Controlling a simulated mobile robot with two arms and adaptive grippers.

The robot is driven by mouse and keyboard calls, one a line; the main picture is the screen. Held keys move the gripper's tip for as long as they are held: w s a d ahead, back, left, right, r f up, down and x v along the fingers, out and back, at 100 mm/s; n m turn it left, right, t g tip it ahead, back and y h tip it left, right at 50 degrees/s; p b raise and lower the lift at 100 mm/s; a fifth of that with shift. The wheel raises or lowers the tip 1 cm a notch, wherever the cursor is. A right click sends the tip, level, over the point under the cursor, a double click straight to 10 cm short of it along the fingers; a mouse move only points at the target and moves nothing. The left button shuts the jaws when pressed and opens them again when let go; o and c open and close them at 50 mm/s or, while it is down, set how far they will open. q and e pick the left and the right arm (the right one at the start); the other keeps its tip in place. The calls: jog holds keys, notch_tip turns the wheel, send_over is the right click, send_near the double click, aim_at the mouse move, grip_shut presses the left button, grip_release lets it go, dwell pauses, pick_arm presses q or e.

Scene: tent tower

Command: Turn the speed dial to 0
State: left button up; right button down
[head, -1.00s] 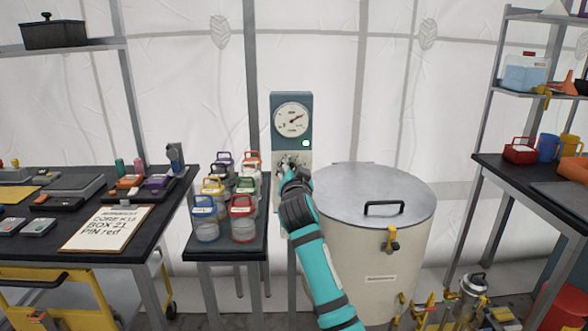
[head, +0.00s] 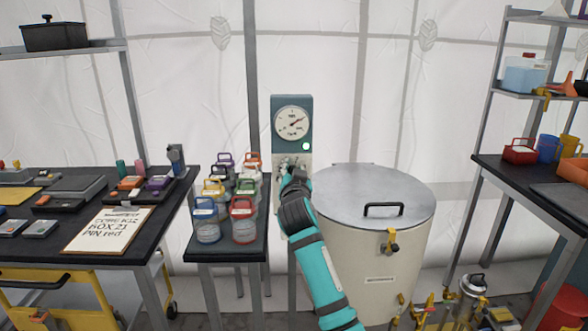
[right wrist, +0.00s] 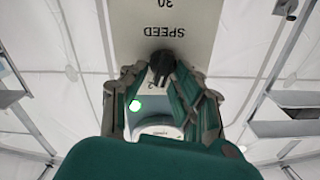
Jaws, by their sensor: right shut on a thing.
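The speed dial is a small dark knob (right wrist: 161,64) on a pale panel, under the word SPEED, which appears upside down in the right wrist view. My right gripper (right wrist: 158,75) is shut on the knob, its teal and grey fingers on either side. In the head view my right gripper (head: 290,172) is at the lower part of the teal control box (head: 277,104) and hides most of the dial. The numbers 30 and 2 show on the panel; I cannot tell the dial's exact setting. My left gripper is not in view.
A round gauge (head: 293,122) and a lit green lamp (head: 306,146) sit above the dial. A lidded drum (head: 350,255) stands right of my arm. Several coloured-lid jars crowd a small table (head: 226,248) to the left.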

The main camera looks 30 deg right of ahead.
jog(key=n+p, duration=0.1)
jog(key=n, duration=0.2)
jog(key=n+p, duration=0.2)
jog(key=n, duration=0.1)
jog(key=n+p, duration=0.2)
jog(key=n, duration=0.1)
jog(key=shift+w+a, duration=0.25)
jog(key=shift+a, duration=0.1)
jog(key=n+p, duration=0.1)
jog(key=n, duration=0.1)
jog(key=n+p, duration=0.1)
jog(key=n, duration=0.1)
jog(key=shift+w+a+f+n+p, duration=0.1)
jog(key=shift+a+f+n+p, duration=0.05)
jog(key=shift+n+p, duration=0.25)
jog(key=shift+a+f+n+p, duration=0.15)
jog(key=shift+n+p, duration=0.3)
jog(key=shift+n, duration=0.6)
jog(key=shift+d+f+n+p, duration=0.15)
jog(key=shift+n+p, duration=0.3)
jog(key=shift+n, duration=0.6)
jog(key=shift+a, duration=0.1)
jog(key=c, duration=1.4)
grip_release()
jog(key=shift+o, duration=0.2)
jog(key=shift+a, duration=0.1)
